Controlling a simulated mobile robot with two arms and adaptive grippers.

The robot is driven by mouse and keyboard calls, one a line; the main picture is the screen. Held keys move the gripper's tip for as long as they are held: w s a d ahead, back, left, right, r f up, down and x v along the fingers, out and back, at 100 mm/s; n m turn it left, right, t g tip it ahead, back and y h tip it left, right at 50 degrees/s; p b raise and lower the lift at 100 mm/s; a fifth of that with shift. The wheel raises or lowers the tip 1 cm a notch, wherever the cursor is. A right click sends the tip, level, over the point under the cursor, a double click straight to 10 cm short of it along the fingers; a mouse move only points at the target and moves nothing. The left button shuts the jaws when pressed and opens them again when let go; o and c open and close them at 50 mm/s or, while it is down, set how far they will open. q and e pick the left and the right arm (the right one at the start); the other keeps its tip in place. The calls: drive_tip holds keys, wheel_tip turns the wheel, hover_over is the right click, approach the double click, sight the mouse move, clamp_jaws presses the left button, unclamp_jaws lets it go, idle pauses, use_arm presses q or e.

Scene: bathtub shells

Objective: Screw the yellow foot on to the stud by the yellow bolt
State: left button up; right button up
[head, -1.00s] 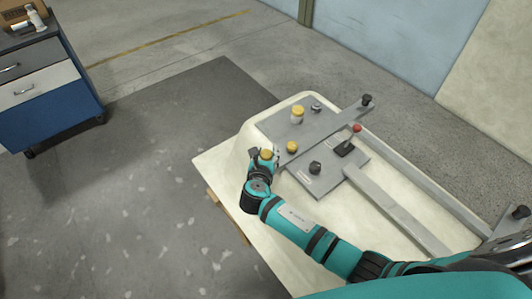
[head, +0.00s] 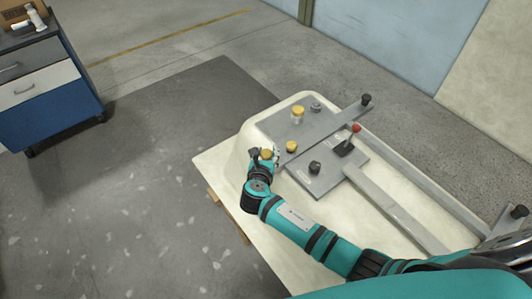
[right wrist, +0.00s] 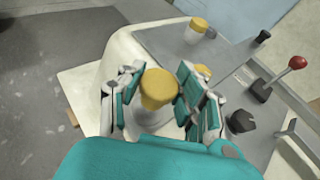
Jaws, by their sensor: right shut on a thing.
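My right gripper (right wrist: 160,97) is shut on the yellow foot (right wrist: 158,88), with one finger on each side of it. In the head view my right gripper (head: 265,157) holds the foot (head: 266,154) over the near left edge of the pale tub shell (head: 228,160). A yellow bolt head (head: 291,147) is close by on the right; in the right wrist view it is partly hidden behind a finger (right wrist: 203,70). I cannot tell whether the foot touches a stud, as its underside is hidden. My left gripper is not in view.
A pale piece with a yellow top (head: 298,115) stands on the grey plate (head: 275,125). A red-knobbed lever (head: 355,129), dark knobs (head: 315,167) and grey bars (head: 395,210) are to the right. A blue cabinet (head: 50,90) stands far left; the floor between is clear.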

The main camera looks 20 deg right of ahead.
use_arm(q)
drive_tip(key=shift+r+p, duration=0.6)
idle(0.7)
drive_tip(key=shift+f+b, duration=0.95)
use_arm(e)
drive_tip(key=shift+f, duration=1.3)
drive_tip(key=o, duration=1.2)
drive_tip(key=v, duration=1.2)
drive_tip(key=shift+a, duration=0.1)
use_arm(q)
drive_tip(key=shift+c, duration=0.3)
